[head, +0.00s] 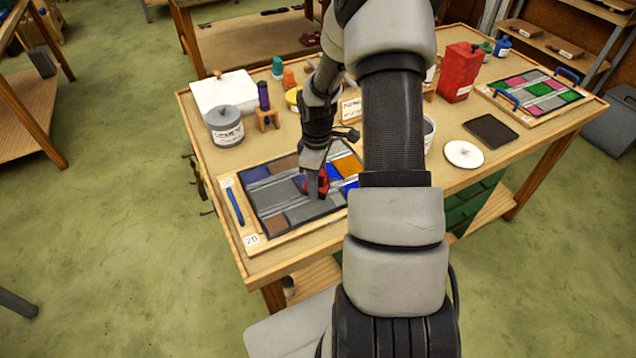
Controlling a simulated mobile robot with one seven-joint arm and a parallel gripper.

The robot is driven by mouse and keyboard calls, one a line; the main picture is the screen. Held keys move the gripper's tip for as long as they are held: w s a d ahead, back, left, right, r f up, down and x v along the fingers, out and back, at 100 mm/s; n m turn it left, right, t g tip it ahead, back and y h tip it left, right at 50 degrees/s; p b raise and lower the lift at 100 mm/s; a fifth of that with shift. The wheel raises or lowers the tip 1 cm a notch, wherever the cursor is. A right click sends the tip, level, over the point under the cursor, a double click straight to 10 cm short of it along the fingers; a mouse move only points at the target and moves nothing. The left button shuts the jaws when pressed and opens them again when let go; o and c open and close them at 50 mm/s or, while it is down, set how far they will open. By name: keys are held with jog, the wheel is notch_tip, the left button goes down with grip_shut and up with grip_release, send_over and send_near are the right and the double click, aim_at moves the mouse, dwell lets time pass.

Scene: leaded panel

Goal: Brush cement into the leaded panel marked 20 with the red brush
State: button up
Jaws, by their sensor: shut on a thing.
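The leaded panel marked 20 (285,208) lies flat on a wooden board at the near left of the workbench. Its tag "20" (252,240) is at the board's front left corner. Much of the panel's left and middle looks grey and dull, while blue and orange panes at its right look bright. My gripper (318,178) points down over the middle right of the panel, shut on the red brush (321,188). The brush is at the panel's surface; whether its bristles touch cannot be told. My arm hides the panel's right end.
A red container (458,72) and another leaded panel (537,92) are at the right.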

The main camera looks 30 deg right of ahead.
jog(key=shift+w, duration=0.1)
jog(key=shift+w, duration=1.45)
jog(key=shift+w, duration=0.1)
jog(key=shift+w+b, duration=0.4)
jog(key=shift+w, duration=1.05)
jog(key=shift+w, duration=1.45)
jog(key=shift+w, duration=0.1)
jog(key=shift+w+b, duration=0.55)
jog(key=shift+w, duration=0.85)
jog(key=shift+w, duration=0.15)
